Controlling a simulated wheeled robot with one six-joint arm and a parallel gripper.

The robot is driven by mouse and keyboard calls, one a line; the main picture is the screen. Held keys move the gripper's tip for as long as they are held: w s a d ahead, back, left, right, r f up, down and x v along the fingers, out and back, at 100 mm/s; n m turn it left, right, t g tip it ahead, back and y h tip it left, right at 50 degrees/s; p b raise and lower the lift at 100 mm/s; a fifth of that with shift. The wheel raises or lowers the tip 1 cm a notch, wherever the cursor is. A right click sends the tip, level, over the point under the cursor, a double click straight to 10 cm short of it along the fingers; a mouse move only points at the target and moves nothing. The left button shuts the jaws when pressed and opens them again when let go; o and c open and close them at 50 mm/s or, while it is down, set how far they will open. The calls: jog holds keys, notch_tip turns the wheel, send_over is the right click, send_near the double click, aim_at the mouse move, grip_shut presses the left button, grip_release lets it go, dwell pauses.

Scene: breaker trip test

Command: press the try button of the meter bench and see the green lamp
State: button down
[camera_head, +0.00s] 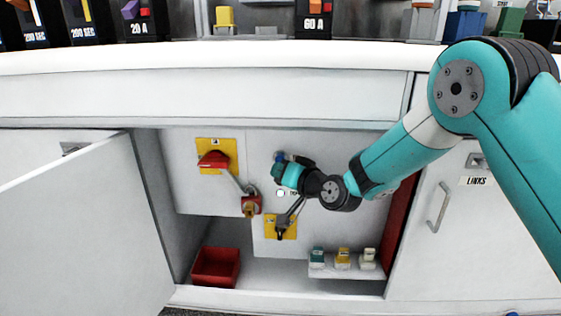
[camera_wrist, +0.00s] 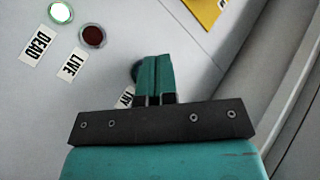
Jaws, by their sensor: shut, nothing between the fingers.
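In the wrist view my gripper (camera_wrist: 155,68) has its two teal fingers side by side, shut and empty. A TRY label (camera_wrist: 127,98) is partly hidden by the fingers. The round dark try button (camera_wrist: 135,70) shows only as a sliver at the fingers' left; whether they touch it I cannot tell. A lamp with a green rim and bright white face (camera_wrist: 60,12) sits by the DEAD label. A dark red lamp (camera_wrist: 92,36) sits by the LIVE label. In the head view my gripper (camera_head: 281,169) is at the panel inside the cabinet, above the pale lamp (camera_head: 281,193).
A red handle (camera_head: 213,160) on a yellow plate and a red padlock-like piece (camera_head: 250,205) are left of my gripper. A red bin (camera_head: 216,267) and a shelf with small blocks (camera_head: 343,262) lie below. An open door (camera_head: 65,220) stands left; the counter edge is above.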

jog(key=s, duration=0.4)
jog(key=shift+s+a, duration=0.1)
jog(key=shift+s, duration=0.1)
dwell(0.5)
jog(key=s+d+r+n+g+h, duration=0.2)
jog(key=s+d+g, duration=0.3)
jog(key=s, duration=0.6)
jog(key=s+d+r+n+g+h, duration=0.25)
jog(key=s+d, duration=0.35)
jog(key=s, duration=0.5)
jog(key=s+d+r+n+g+h, duration=0.15)
jog(key=s+d+g, duration=0.35)
jog(key=s, duration=0.6)
notch_tip(320, 180, up, 38)
jog(key=d+h+p, duration=0.1)
jog(key=p, duration=3.6)
jog(key=shift+s+r, duration=0.15)
jog(key=shift+s, duration=0.25)
